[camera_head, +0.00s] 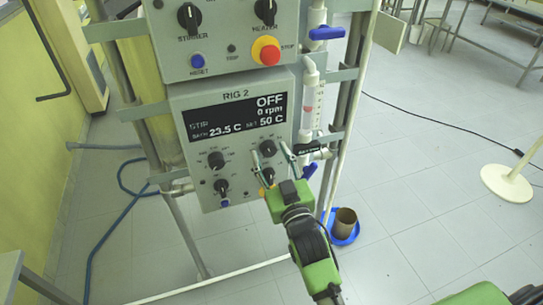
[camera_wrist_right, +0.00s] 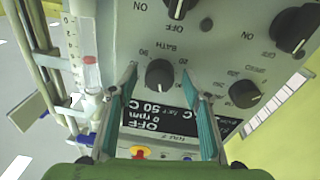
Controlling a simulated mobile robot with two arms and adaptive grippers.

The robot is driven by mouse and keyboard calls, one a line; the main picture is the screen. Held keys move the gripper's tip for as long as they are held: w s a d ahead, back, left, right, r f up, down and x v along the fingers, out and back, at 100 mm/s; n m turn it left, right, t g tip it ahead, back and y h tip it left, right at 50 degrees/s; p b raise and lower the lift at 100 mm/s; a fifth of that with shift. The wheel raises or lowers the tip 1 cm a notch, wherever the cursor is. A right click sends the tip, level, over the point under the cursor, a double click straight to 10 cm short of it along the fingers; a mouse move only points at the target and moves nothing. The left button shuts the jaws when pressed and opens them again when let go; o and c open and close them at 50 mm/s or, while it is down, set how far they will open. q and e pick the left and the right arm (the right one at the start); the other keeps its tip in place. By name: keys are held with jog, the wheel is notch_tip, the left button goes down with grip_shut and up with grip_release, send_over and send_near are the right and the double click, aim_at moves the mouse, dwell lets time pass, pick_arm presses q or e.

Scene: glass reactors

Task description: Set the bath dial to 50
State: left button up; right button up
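The bath dial (camera_head: 267,148) is a black knob on the grey RIG 2 panel (camera_head: 243,184). The display (camera_head: 236,115) reads OFF, 0 rpm, bath 23.5 C and set 50 C. My right gripper (camera_head: 270,157) is in front of the panel at this dial. In the right wrist view the panel is upside down, and the bath dial (camera_wrist_right: 159,73) sits between the two spread fingertips of the right gripper (camera_wrist_right: 159,68). Gaps show on both sides of the knob, so the gripper is open and holds nothing. My left gripper is out of view.
Other black knobs (camera_head: 216,160) sit close by on the panel. A red stop button (camera_head: 265,51) is on the upper panel. A glass column with blue valves (camera_head: 326,33) stands at the right. A brown beaker (camera_head: 345,222) stands on a blue dish on the floor.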

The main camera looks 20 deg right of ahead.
jog(key=shift+s, duration=0.1)
jog(key=s, duration=1.1)
jog(key=shift+s+f, duration=0.4)
jog(key=shift+f, duration=0.05)
jog(key=s+a+f+g+y, duration=0.1)
jog(key=a+f+g, duration=0.15)
jog(key=f, duration=0.95)
jog(key=s+a+f+g+y, duration=0.1)
jog(key=a+f+g, duration=0.15)
jog(key=f, duration=0.95)
jog(key=s+f+n+g, duration=0.15)
jog(key=s+f, duration=0.25)
jog(key=f, duration=0.5)
jog(key=s+f+g, duration=0.3)
jog(key=s+f, duration=0.2)
jog(key=f, duration=0.3)
jog(key=s+d+f+g+h, duration=0.1)
jog(key=s+d+f+g, duration=0.3)
jog(key=s+f, duration=0.6)
jog(key=s+d+f+g+h, duration=0.1)
jog(key=s+d+f+g, duration=0.3)
jog(key=s, duration=1.3)
jog(key=d+f, duration=0.3)
jog(key=f, duration=0.3)
jog(key=shift+s+d+m, duration=0.25)
jog(key=shift+m, duration=0.1)
